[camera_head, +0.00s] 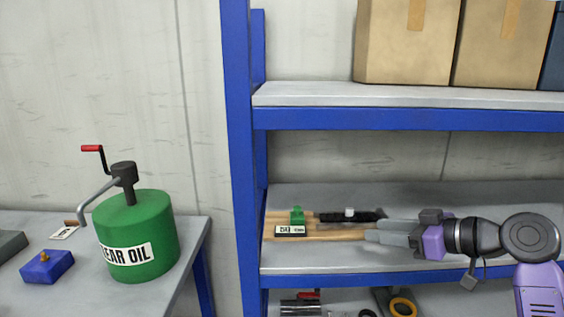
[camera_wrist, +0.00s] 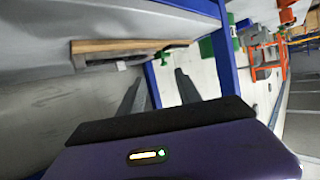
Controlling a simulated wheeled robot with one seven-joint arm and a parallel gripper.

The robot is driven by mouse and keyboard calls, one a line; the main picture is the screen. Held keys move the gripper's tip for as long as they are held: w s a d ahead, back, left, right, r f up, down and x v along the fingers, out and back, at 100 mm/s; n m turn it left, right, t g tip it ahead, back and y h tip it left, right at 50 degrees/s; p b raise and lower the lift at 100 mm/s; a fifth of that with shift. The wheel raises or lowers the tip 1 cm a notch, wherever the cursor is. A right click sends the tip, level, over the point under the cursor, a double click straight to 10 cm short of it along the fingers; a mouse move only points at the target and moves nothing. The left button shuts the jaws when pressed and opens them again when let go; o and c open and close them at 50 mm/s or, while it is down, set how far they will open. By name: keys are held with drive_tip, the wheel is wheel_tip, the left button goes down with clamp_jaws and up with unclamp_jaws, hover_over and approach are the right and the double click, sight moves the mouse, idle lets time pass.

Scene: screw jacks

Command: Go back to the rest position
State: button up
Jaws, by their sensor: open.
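My gripper (camera_head: 376,229) is at the right of the middle shelf, low over its grey board. Its two grey fingers point left and are spread apart. In the wrist view the fingers (camera_wrist: 158,82) also stand apart, with nothing between them. A pale wooden piece (camera_head: 325,236) lies on the shelf left of the fingers. A small green part (camera_head: 297,215), a printed label (camera_head: 290,231) and a black bar (camera_head: 345,216) with a white knob show by it. The fingertips look close to the wood; I cannot tell whether they touch. The wooden piece also shows in the wrist view (camera_wrist: 115,46).
The blue-framed shelf (camera_head: 405,118) has cardboard boxes (camera_head: 405,40) on top and several tools on the level below. A blue post (camera_head: 240,150) stands at its left. A grey table (camera_head: 190,235) at the left holds a green oil drum (camera_head: 150,220) with a crank and a blue block (camera_head: 47,267).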

drive_tip(key=w+d+r+m+t+h, duration=0.3)
drive_tip(key=w+d+r+m+t, duration=0.1)
drive_tip(key=d+t, duration=0.1)
drive_tip(key=s+f+m+t+h, duration=0.4)
drive_tip(key=s+f+m+h, duration=0.4)
drive_tip(key=s+f, duration=0.7)
drive_tip(key=s+a+f+n+g, duration=0.1)
drive_tip(key=s+a+f, duration=0.1)
drive_tip(key=s, duration=1)
drive_tip(key=s+a+f+n+g+y, duration=0.1)
drive_tip(key=s+a+f, duration=0.1)
drive_tip(key=s, duration=1.1)
drive_tip(key=s+a+f+n+g, duration=0.1)
drive_tip(key=s+a+f+g, duration=0.1)
drive_tip(key=s, duration=1.1)
drive_tip(key=shift+s+a+f, duration=0.2)
drive_tip(key=shift+a+f, duration=0.3)
drive_tip(key=shift+f, duration=0.05)
